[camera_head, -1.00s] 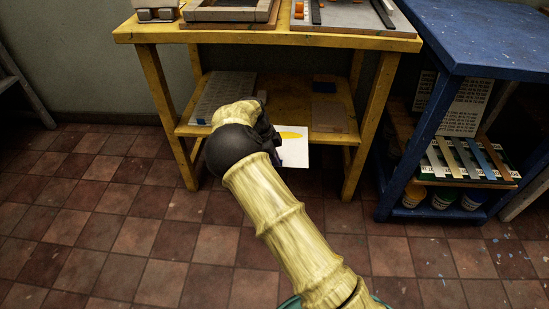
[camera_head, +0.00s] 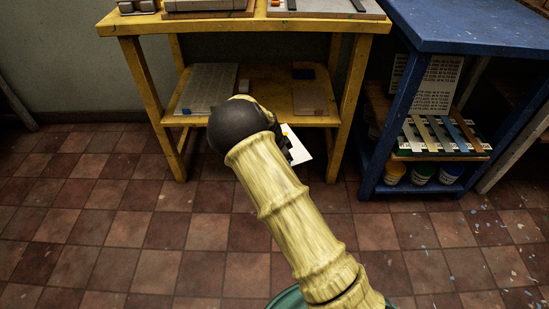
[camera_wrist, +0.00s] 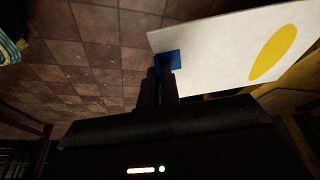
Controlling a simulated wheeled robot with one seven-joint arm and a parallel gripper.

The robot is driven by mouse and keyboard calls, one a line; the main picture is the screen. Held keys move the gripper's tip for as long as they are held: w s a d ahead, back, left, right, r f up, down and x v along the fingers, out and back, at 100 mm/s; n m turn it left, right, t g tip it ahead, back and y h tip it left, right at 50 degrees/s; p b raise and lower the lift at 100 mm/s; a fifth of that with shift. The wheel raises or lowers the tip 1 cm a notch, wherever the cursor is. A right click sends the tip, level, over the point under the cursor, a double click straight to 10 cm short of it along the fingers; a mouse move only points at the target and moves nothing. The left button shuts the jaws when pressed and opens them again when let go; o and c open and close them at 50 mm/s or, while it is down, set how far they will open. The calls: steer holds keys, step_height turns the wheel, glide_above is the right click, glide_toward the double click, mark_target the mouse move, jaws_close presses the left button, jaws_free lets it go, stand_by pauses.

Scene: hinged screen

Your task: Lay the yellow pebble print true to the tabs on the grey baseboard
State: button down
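The yellow pebble print is a white sheet (camera_head: 301,146) with a yellow oval, hanging in front of the yellow table's lower shelf. In the wrist view the white sheet (camera_wrist: 215,50) reaches from the fingers to the upper right, its yellow oval (camera_wrist: 274,53) at the far end. My gripper (camera_wrist: 163,72) is shut on the sheet's near corner, where a small blue piece (camera_wrist: 174,58) shows. In the head view my arm hides most of the gripper and part of the print. A grey board (camera_head: 325,9) with orange bits and a dark bar lies on the tabletop, cut by the frame's top edge.
The yellow table (camera_head: 262,26) has a lower shelf with a grey panel (camera_head: 208,88) and a brown board (camera_head: 309,97). A framed tray (camera_head: 205,6) sits on its top. A blue bench (camera_head: 465,28) stands at the right. The tiled floor in front is clear.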

steer(key=s+d+f+n+t+y, duration=0.1)
steer(key=d+f+n, duration=0.2)
steer(key=d+n, duration=0.3)
steer(key=s+d+f+n+t+y, duration=0.1)
steer(key=s+d+f+n+y, duration=0.1)
steer(key=d+n, duration=0.5)
steer(key=d+f, duration=0.1)
steer(key=d, duration=0.3)
steer(key=shift+s+d+f+y, duration=0.15)
steer(key=shift+s+f+y, duration=0.1)
steer(key=shift+f+y, duration=0.05)
steer(key=shift+p+v, duration=1.1)
steer(key=shift+w, duration=0.2)
